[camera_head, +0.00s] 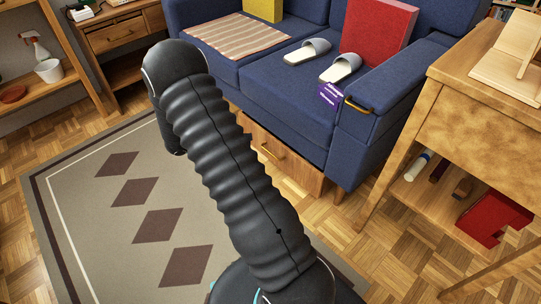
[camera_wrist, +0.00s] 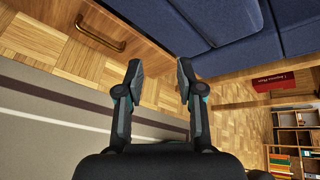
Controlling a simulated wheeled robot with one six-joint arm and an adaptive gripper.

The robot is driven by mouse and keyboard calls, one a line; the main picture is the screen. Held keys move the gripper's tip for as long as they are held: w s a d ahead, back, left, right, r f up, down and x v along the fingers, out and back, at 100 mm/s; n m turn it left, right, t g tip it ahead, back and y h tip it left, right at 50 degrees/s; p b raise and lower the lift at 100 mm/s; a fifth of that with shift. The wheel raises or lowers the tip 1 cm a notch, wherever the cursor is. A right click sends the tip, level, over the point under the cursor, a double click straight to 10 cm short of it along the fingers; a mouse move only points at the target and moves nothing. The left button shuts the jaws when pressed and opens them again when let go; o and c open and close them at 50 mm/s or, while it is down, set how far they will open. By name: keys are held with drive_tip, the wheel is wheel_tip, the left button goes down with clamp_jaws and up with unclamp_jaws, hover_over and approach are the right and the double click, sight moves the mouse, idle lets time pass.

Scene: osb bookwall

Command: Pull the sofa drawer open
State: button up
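The sofa drawer (camera_head: 290,168) is a wooden front low under the blue sofa (camera_head: 290,95), with a brass bar handle (camera_head: 268,151). I cannot tell whether the drawer stands slightly out. In the wrist view the drawer front (camera_wrist: 140,36) runs along the top left, and its handle (camera_wrist: 101,33) is to the left of my fingers. My gripper (camera_wrist: 159,68) is open, with its two fingertips apart and nothing between them. It is not touching the handle. In the head view my arm hides part of the drawer's left side, and my gripper's fingers are not clearly seen.
A grey rug (camera_head: 95,215) with brown diamonds lies before the sofa. A wooden side table (camera_head: 440,120) stands at the right. Slippers (camera_head: 341,68) and a red cushion (camera_head: 378,28) are on the sofa. A bookshelf (camera_wrist: 293,135) shows in the wrist view.

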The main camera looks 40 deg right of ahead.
sight(271, 154)
wheel_tip(271, 154, down, 19)
drive_tip(key=w+d+n+t+h+b, duration=0.1)
drive_tip(key=w+d+n+t+h, duration=0.15)
drive_tip(key=n, duration=0.85)
drive_tip(key=shift+t, duration=0.25)
drive_tip(key=b+x, duration=0.1)
drive_tip(key=x, duration=1.2)
drive_tip(key=shift+d+f, duration=0.1)
clamp_jaws()
